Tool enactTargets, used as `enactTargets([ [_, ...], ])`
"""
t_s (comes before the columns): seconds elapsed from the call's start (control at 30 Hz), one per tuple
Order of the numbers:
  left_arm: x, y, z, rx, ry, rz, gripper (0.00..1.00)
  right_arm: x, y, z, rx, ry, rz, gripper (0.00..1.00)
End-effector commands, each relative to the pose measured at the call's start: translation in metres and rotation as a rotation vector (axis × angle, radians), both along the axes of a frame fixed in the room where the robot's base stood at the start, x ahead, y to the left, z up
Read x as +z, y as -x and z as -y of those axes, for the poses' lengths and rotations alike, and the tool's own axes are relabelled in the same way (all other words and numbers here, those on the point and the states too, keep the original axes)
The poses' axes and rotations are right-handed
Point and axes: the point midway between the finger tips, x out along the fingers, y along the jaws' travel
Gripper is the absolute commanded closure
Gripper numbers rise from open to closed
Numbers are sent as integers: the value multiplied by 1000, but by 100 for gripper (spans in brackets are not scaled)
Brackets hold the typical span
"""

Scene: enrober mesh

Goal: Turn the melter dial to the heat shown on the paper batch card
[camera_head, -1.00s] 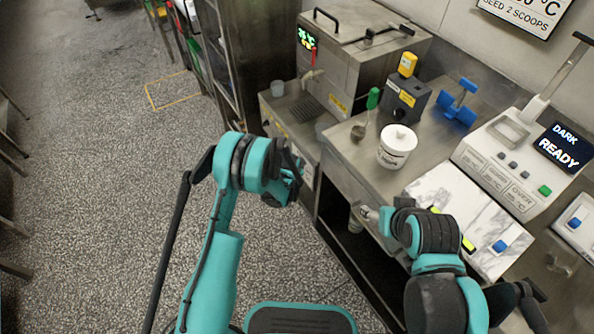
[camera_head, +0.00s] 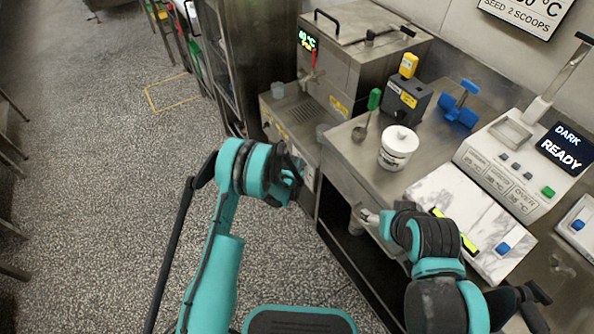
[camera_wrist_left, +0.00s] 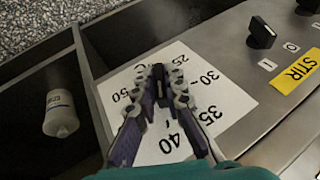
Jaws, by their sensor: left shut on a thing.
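The melter (camera_head: 345,60) is the steel box at the top middle of the head view. Its green display (camera_head: 307,40) seems to read 40 °C, though it is small. The white dial scale (camera_wrist_left: 235,98) shows numbers including 25, 30, 35, 40 and 50 in the left wrist view. My left gripper (camera_wrist_left: 160,78) is over the middle of the scale, shut on the dial knob, which its fingers mostly hide. In the head view the left gripper (camera_head: 293,180) is at the melter's front. A wall card (camera_head: 525,12) reads "SEED 2 SCOOPS"; its temperature is cut off, ending in 0 °C. My right arm's fingers are not clear.
A black switch (camera_wrist_left: 262,33) and yellow STIR label (camera_wrist_left: 297,72) are beside the scale. A white bottle (camera_wrist_left: 60,113) lies left of it. The counter holds a white tub (camera_head: 397,150), a green-handled scoop (camera_head: 373,100), a marble slab (camera_head: 455,205) and a DARK READY unit (camera_head: 495,165).

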Motion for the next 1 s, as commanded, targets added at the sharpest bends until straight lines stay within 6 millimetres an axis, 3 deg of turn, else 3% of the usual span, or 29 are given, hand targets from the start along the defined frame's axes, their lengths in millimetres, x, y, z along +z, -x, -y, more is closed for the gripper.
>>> enactTargets([
  [1.0, 3, -7, 0, 0, 343, -457, 100, 0, 0, 0, 0, 0, 0, 34],
])
